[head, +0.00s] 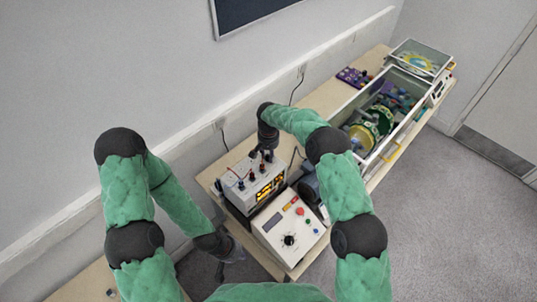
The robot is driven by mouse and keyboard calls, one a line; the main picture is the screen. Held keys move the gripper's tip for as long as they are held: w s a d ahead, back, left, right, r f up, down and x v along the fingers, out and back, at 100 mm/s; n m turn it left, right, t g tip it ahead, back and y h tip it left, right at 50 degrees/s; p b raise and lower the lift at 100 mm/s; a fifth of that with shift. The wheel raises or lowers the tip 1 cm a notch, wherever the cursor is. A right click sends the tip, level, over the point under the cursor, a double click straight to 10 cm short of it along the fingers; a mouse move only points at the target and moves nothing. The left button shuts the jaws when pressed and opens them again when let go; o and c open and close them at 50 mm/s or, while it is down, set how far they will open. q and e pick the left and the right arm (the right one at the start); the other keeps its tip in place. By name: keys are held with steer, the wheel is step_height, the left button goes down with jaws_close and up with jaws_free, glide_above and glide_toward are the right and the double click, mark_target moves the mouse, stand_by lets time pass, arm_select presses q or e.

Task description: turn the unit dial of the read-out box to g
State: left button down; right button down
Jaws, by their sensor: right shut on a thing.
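The read-out box (236,196) is a pale box with a lit orange display (270,187) on its front. Dark knobs and red and blue leads sit on its top. My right gripper (263,155) reaches down to the far right part of the box's top and is shut on a small dial there; its fingers hide most of the dial, so its pointer and letters cannot be read. My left gripper (232,258) hangs low, left of the bench's near end, apart from the box. Its fingers look spread and empty.
A white control box (288,228) with a black dial and red button stands in front of the read-out box. A long framed rig (375,125) with green and yellow drums lies along the bench, beyond my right arm. The wall runs behind. Floor is free at right.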

steer(key=shift+f, duration=0.1)
steer(key=shift+f+m+b, duration=0.1)
steer(key=shift+m+b, duration=0.3)
steer(key=shift+b, duration=0.4)
steer(key=m+b, duration=0.5)
steer(key=b, duration=0.1)
steer(key=shift+f+m+b, duration=0.1)
steer(key=shift+m+b, duration=0.3)
steer(key=m+b, duration=0.2)
steer(key=m, duration=0.2)
steer(key=shift+b, duration=0.35)
steer(key=m+b, duration=0.1)
steer(key=m, duration=0.4)
steer(key=shift+s+b, duration=0.1)
steer(key=shift+b, duration=0.2)
steer(key=shift+m, duration=0.3)
steer(key=c, duration=1)
jaws_free()
steer(key=shift+r, duration=0.25)
